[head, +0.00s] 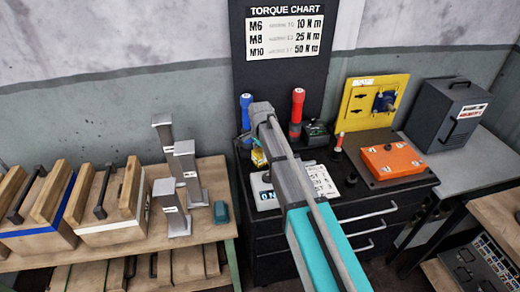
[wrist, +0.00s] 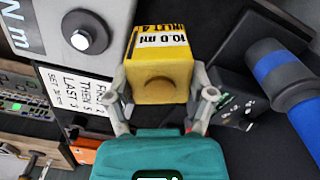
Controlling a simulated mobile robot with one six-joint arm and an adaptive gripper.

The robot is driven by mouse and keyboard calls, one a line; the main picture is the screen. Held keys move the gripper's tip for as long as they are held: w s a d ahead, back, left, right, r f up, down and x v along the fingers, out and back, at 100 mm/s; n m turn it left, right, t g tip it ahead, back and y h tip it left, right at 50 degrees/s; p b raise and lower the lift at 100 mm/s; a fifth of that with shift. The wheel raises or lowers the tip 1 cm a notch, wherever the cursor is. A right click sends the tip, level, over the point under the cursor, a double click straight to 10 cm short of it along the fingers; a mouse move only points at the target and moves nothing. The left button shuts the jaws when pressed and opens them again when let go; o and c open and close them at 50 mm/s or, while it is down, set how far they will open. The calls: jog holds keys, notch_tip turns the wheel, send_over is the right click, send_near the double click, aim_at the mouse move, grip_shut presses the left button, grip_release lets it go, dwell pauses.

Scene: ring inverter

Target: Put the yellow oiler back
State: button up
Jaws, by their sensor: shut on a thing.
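The yellow oiler (wrist: 160,80) is a small block with a round recess and a white-and-black label reading "10.0 ml" and "INLET 4". In the wrist view it sits between the two fingers of my gripper (wrist: 163,92), which is shut on it. In the head view the oiler (head: 258,158) shows as a small yellow patch left of my arm, over the rear left of the black cabinet top. My arm hides most of the gripper there. I cannot tell whether the oiler touches the surface below.
A dark device (wrist: 238,98) lies right of the gripper; a white box with a round knob (wrist: 82,32) is left. An orange box (head: 390,160) and yellow board (head: 362,101) stand right.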

jog(key=s+d+r+p, duration=0.3)
jog(key=s+r+p, duration=0.2)
jog(key=s, duration=0.5)
jog(key=shift+s+r+p, duration=0.3)
jog(key=shift+s+r, duration=0.05)
jog(key=shift+r, duration=0.35)
dwell(0.5)
